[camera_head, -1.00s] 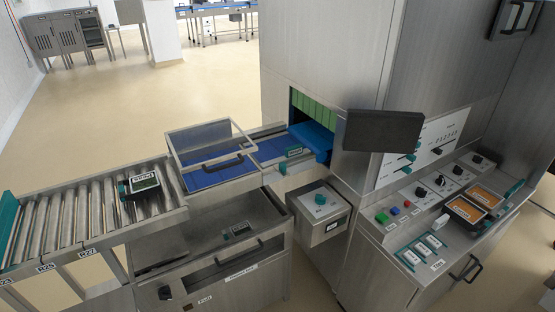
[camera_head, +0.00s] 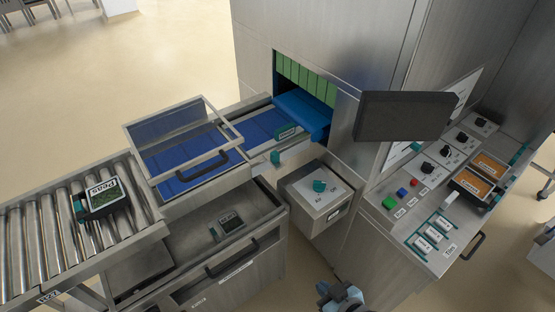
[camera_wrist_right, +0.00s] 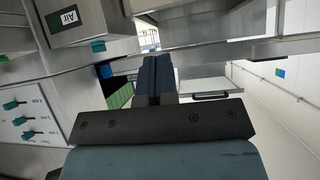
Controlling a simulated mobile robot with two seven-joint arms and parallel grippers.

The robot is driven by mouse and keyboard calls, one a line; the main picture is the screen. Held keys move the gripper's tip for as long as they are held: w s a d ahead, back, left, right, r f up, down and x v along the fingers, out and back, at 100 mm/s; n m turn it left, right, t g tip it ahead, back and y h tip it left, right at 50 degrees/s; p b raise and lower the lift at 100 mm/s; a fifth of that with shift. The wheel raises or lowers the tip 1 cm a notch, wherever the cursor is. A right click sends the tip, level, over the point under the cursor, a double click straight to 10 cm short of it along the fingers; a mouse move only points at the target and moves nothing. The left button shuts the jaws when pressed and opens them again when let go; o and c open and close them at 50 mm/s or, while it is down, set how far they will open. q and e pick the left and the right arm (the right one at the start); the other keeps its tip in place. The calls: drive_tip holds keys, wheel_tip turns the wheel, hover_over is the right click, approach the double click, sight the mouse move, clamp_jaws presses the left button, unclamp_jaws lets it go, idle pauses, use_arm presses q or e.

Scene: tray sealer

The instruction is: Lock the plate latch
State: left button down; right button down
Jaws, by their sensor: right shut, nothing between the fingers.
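A small teal upright piece (camera_head: 275,157) stands beside the blue belt, in front of the machine's opening; it may be the plate latch, but I cannot tell its locked state. A grey box with a teal rotary knob (camera_head: 320,186) sits just right of it. My right gripper (camera_head: 325,290) is at the bottom edge of the head view, below the box and well away from the teal piece. In the right wrist view its dark fingers (camera_wrist_right: 155,77) are together and empty. My left gripper is not in view.
A clear framed cover (camera_head: 184,135) with a black handle is over the belt. An open drawer (camera_head: 270,222) lies below it. A dark screen (camera_head: 405,116) juts out above the control panel (camera_head: 420,210). A peas tray (camera_head: 103,195) is on the rollers.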

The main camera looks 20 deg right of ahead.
drive_tip(key=w+d+r+m+t+y+b, duration=0.1)
drive_tip(key=w+r+m+t+b, duration=0.1)
drive_tip(key=w+m, duration=0.5)
drive_tip(key=w+d+r+m+t+y+b, duration=0.1)
drive_tip(key=w+r+m+b, duration=0.4)
drive_tip(key=m, duration=1.1)
drive_tip(key=w+d+r+m+t+y+b, duration=0.1)
drive_tip(key=w+d+r+m+t+b, duration=0.1)
drive_tip(key=w+m, duration=0.8)
drive_tip(key=shift+d+r+m+t+b, duration=0.15)
drive_tip(key=shift+r+m+t+b, duration=0.5)
drive_tip(key=shift+m+b, duration=0.45)
drive_tip(key=p, duration=0.1)
approach(277, 158)
drive_tip(key=x, duration=0.6)
drive_tip(key=shift+w, duration=0.15)
drive_tip(key=shift+w+a+f, duration=0.1)
drive_tip(key=shift+w+a, duration=0.15)
drive_tip(key=shift+w, duration=0.35)
